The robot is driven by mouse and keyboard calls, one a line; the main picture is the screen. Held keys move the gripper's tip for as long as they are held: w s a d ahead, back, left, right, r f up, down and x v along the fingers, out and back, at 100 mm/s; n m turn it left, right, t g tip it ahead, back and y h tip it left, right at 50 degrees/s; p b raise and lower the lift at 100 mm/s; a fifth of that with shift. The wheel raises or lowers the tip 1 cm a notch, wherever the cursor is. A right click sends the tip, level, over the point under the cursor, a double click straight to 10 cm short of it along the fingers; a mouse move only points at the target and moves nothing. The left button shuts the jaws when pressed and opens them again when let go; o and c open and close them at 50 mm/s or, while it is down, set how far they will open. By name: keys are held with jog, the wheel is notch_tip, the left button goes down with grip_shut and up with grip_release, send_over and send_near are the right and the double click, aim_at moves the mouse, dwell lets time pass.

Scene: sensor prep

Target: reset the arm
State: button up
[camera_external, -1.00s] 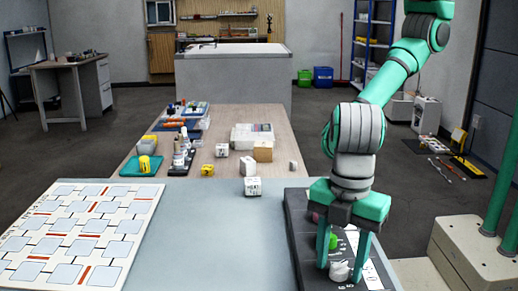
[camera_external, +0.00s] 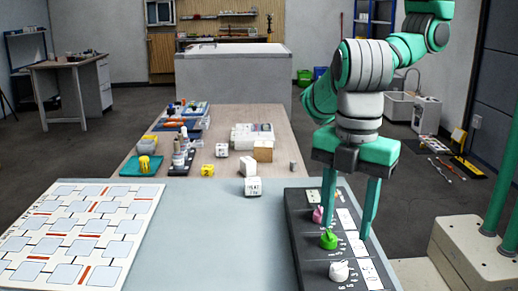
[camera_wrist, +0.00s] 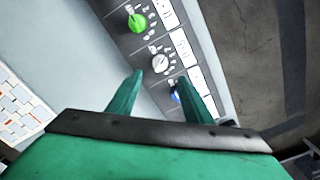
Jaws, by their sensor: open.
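My gripper (camera_external: 345,225) is open and empty, fingers pointing down above the dark knob panel (camera_external: 301,235) at the right of the grey table. A pink knob (camera_external: 318,214), a green knob (camera_external: 328,240) and a white knob (camera_external: 339,271) stand in a row on the panel. The fingers are clear of the white knob. In the wrist view, the two spread fingertips (camera_wrist: 160,78) show below the green knob (camera_wrist: 138,21) and near the white knob (camera_wrist: 160,62).
A white board with blue squares (camera_external: 85,225) lies at the left of the grey table (camera_external: 215,230). A white lettered cube (camera_external: 253,187) sits near its back edge. Bottles, small blocks and boxes stand on the wooden table behind. The middle of the grey table is clear.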

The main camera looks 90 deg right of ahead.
jog(key=shift+r, duration=0.65)
